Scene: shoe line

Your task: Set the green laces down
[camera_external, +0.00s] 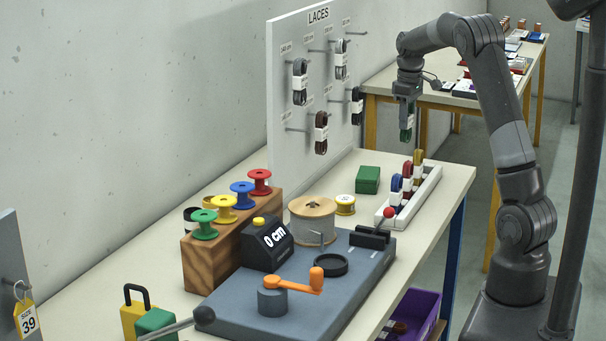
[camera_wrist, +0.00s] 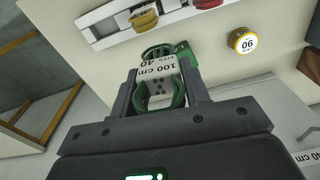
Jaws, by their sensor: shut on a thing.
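The green laces (camera_wrist: 160,95) are a small bundle with a white paper band marked "100 cm". My gripper (camera_wrist: 160,86) is shut on them. In the external view my gripper (camera_external: 407,104) hangs above the far end of the table, pointing down, with the green laces (camera_external: 405,135) below its fingers. The laces are in the air, behind and a little left of a white rack (camera_external: 427,187) that holds red, blue and yellow lace bundles. In the wrist view the rack (camera_wrist: 105,33) lies at the top, past the laces.
A grey winding machine (camera_external: 330,290) fills the table's front. A second table (camera_external: 385,82) stands behind.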

